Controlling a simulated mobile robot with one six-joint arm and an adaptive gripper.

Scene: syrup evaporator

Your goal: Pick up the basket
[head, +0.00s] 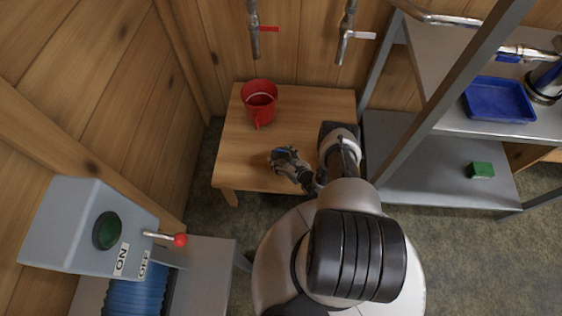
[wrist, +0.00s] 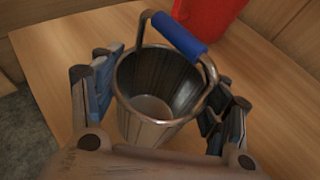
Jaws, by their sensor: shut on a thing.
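The basket (wrist: 150,112), a small, round metal pail, stands between the fingers of my gripper (wrist: 166,108) in the wrist view. Its metal handle is raised and has a blue grip (wrist: 179,35). It looks empty. One finger lies on each side of its wall, and my gripper is shut on it. In the head view my gripper (head: 286,158) is low over the near part of the wooden table (head: 233,152). There it hides most of the basket. I cannot tell whether the basket's base touches the table.
A red bucket (head: 261,108) stands on the table behind my gripper. A metal shelf with a blue tray (head: 498,100) and a green block (head: 481,170) is at the right. A grey switch box (head: 85,225) with a red-tipped lever is at the lower left. Two pipes hang above the table.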

